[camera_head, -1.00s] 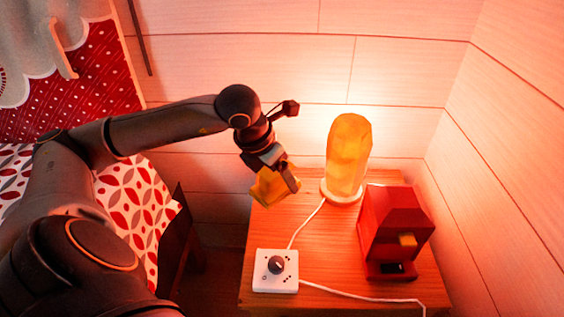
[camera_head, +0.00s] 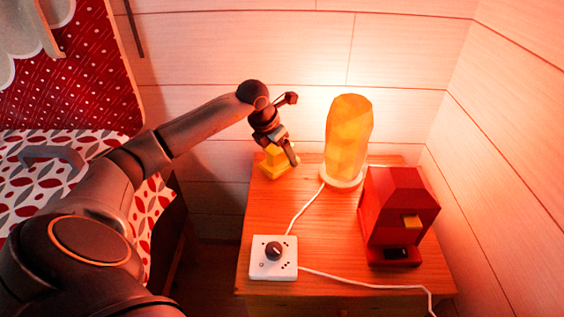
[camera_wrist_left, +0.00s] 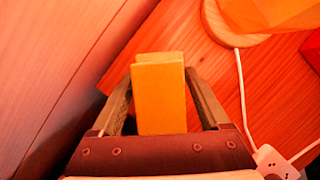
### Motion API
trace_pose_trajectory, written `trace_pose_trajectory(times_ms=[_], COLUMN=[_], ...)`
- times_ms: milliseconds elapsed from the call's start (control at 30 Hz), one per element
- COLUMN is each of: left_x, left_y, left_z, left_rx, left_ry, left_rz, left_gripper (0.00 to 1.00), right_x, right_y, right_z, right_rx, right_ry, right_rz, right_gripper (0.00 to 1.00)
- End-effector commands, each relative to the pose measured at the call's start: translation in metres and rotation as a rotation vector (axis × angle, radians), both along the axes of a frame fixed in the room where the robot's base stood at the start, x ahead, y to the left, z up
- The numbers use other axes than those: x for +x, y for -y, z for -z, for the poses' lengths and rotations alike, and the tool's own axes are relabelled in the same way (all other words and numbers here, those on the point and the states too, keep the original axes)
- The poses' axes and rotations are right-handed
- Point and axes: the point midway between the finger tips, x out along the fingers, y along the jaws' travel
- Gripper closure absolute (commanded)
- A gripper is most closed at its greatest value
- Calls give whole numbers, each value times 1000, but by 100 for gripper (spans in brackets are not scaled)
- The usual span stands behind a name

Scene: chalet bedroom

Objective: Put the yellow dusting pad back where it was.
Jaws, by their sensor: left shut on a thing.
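The yellow dusting pad (camera_head: 272,168) is at the back left corner of the wooden nightstand, left of the glowing lamp. My left gripper (camera_head: 281,158) is shut on it from above. In the left wrist view the pad (camera_wrist_left: 160,95) stands between the two fingers of the gripper (camera_wrist_left: 162,98). The pad's lower part is at or very close to the nightstand top (camera_head: 315,245); I cannot tell for certain whether it touches. My right gripper is not in view.
The yellow-orange lamp (camera_head: 348,135) stands on a round pale base at the back. A red wooden box (camera_head: 398,210) with a yellow knob is at the right. A white dimmer box (camera_head: 273,258) with a dark knob sits front left; white cords cross the top. A bed lies at the left.

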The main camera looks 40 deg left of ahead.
Motion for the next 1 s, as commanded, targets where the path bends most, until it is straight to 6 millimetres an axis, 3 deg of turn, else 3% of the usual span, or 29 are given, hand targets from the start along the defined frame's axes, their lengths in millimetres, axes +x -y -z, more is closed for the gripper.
trace_pose_trajectory(times_ms=[33,100,467,500,667,1000], left_x=[-1,-1,-1,-1,-1,-2], left_y=[1,1,1,1,1,0], left_z=[15,25,27,27,27,19], left_rx=[0,0,0,0,0,1], left_ry=[-3,-3,-2,-2,-2,-1], left_rz=[1,2,1,1,1,1], left_gripper=[66,66,66,19,1,0], right_x=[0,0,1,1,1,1], right_y=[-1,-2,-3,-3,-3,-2], right_z=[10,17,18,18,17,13], right_rx=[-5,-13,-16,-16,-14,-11], right_ry=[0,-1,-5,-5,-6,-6], right_rz=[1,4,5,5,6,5], right_gripper=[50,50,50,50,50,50])
